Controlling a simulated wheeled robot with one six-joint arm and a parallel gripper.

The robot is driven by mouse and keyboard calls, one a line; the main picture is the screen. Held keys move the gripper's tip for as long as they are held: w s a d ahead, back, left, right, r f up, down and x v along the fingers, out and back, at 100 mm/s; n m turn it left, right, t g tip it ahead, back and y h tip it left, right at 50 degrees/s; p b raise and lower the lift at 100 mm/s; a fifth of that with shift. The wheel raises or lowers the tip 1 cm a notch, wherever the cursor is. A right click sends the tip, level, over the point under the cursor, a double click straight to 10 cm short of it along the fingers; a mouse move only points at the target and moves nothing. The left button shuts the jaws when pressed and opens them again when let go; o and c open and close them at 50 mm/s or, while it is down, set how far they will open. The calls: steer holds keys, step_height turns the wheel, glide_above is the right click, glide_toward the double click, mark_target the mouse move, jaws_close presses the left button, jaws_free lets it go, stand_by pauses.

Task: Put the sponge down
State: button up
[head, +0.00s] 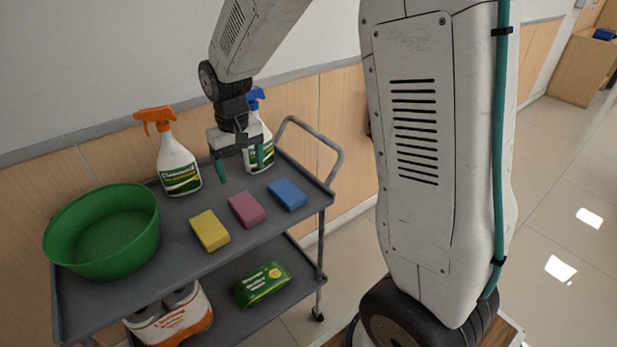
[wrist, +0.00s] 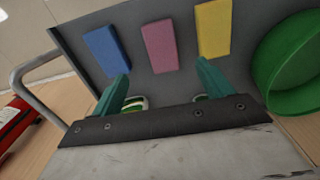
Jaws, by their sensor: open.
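Three sponges lie in a row on the top shelf of a grey cart: a yellow sponge (head: 210,231), a pink sponge (head: 247,209) and a blue sponge (head: 287,194). In the wrist view the blue sponge (wrist: 105,52), pink sponge (wrist: 160,45) and yellow sponge (wrist: 213,28) lie beyond my fingertips. My gripper (head: 241,172) is open and empty above the cart, behind the sponges and in front of the blue-topped spray bottle. In the wrist view my gripper (wrist: 163,72) has its teal fingers spread wide, with nothing held between them.
A green basin (head: 103,232) stands at the left of the top shelf (head: 182,287). Spray bottles with orange (head: 177,162) and blue (head: 257,98) triggers stand at the back. A green packet (head: 262,284) and a white-orange pack (head: 172,318) are on the lower shelf.

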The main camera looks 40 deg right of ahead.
steer(key=s+d+r, duration=0.2)
steer(key=s+r, duration=0.8)
steer(key=s, duration=0.2)
steer(key=s+r+t, duration=0.1)
steer(key=s+r, duration=0.1)
steer(key=s, duration=1.4)
steer(key=shift+s+d+r, duration=0.35)
steer(key=shift+d, duration=0.1)
